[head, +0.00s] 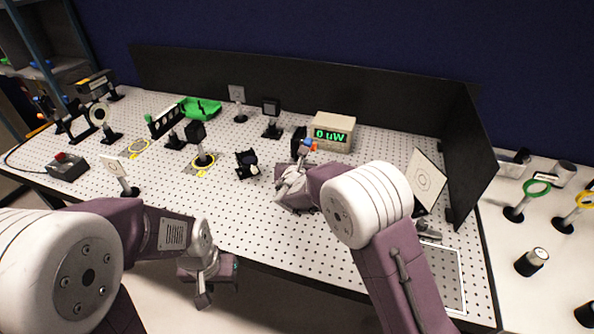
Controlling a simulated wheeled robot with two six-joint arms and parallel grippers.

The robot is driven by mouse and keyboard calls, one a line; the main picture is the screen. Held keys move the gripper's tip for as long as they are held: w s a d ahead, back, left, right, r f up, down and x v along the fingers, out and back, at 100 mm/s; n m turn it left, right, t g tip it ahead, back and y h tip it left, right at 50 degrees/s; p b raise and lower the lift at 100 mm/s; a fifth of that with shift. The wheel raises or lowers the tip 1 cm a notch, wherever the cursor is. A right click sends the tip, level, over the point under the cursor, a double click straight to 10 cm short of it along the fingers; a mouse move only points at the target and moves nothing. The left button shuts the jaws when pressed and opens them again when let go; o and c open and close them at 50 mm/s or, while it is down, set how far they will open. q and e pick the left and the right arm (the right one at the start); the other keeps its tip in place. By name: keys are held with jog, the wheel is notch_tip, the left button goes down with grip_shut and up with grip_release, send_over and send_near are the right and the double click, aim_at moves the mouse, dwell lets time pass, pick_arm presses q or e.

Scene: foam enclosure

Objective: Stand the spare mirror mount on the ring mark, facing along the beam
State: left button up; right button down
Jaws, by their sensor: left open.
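A black mount (247,163), possibly the spare mirror mount, sits on the perforated board left of my right gripper, apart from it; its facing is hard to tell. A yellow ring mark (139,146) at the left looks empty. My left gripper (207,287) is open and empty, off the board's front edge.
A power meter (334,132) reading "0 uW" stands at the back. A green tray (201,108), several optics and a red-button box (67,166) are at the left. A white target card (425,179) and black panel (470,155) are at the right. The front middle board is clear.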

jog(key=shift+w+a+f, duration=0.1)
jog(key=shift+w+f, duration=0.1)
jog(key=shift+w, duration=0.3)
notch_tip(320, 180, down, 4)
jog(key=shift+f, duration=0.1)
jog(key=shift+s, duration=0.1)
jog(key=c, duration=1.8)
grip_release()
jog(key=shift+f+b, duration=0.15)
jog(key=shift+b, duration=0.15)
jog(key=o, duration=0.5)
jog(key=shift+c, duration=0.2)
